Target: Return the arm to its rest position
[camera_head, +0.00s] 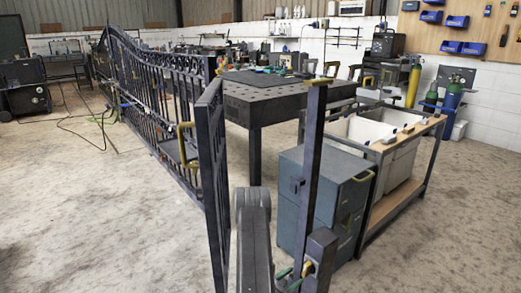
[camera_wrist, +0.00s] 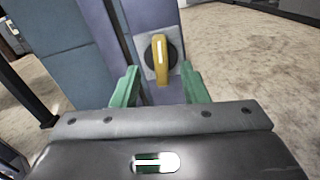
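My gripper (camera_wrist: 160,84) has green fingers, held apart with a clear gap between them. In the wrist view a yellow knob (camera_wrist: 161,58) on a light plate sits just past the fingertips, in line with the gap. No finger visibly touches it. The plate is on a grey-purple post (camera_wrist: 155,22). In the head view my gripper (camera_head: 297,275) is low at the bottom, close to the short dark post (camera_head: 321,258) beside the tall gate post (camera_head: 313,165). My arm (camera_head: 254,240) reaches forward from the bottom middle.
A black gate leaf (camera_head: 213,160) stands ajar just left of my arm. A grey cabinet (camera_head: 330,190) stands close behind the post, with a bin rack (camera_head: 405,165) to its right. A dark worktable (camera_head: 262,100) is behind. Floor is open at left and far right.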

